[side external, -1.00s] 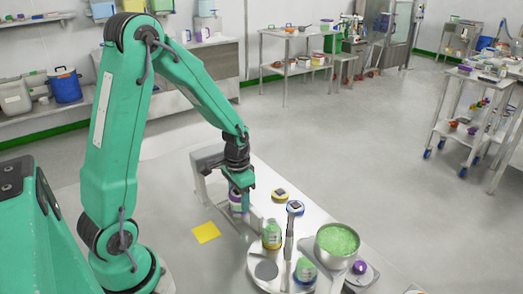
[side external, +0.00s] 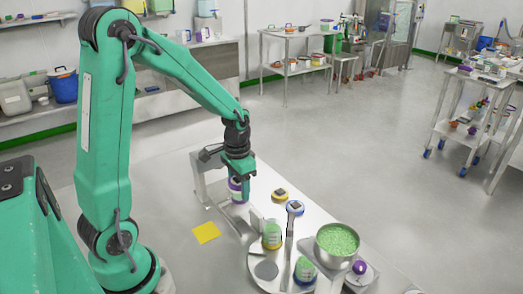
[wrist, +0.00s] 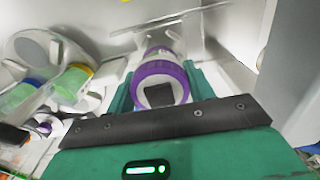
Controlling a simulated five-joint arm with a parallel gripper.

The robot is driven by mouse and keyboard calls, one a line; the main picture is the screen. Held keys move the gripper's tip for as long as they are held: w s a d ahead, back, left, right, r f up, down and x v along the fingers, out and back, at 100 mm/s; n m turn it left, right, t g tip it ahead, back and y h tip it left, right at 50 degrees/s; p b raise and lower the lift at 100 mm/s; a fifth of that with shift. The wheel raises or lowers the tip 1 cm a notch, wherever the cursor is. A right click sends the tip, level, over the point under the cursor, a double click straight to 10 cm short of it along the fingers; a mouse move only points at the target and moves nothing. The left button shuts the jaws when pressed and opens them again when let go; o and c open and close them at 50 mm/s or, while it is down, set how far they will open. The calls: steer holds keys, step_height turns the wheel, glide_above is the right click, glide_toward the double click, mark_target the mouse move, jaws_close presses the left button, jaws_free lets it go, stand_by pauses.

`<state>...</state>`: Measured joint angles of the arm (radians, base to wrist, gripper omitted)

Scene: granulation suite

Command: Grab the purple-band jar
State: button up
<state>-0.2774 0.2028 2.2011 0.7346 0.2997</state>
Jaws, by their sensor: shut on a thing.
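The purple-band jar (side external: 236,190) is upright between the fingers of my gripper (side external: 239,180), at the left part of the white bench beside a pale upright frame. In the wrist view its purple ring and whitish top with a dark square (wrist: 160,84) sit between the green fingers of my gripper (wrist: 163,92). My gripper is shut on it. The jar's lower part is partly hidden, and I cannot tell from the wrist view how far its base is from the bench.
A yellow-banded jar (side external: 272,236) and a blue-banded jar (side external: 305,271) stand on a round plate at the front. A steel bowl of green granules (side external: 337,252) stands to their right. A yellow square (side external: 206,232) lies left of the jar. A pale frame (side external: 199,180) stands close by.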

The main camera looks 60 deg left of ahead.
steer(key=s+d+r, duration=0.3)
steer(key=d+r, duration=0.3)
steer(key=d, duration=0.4)
steer(key=shift+d+r, duration=0.25)
steer(key=shift+d, duration=0.15)
steer(key=shift+w+r, duration=0.1)
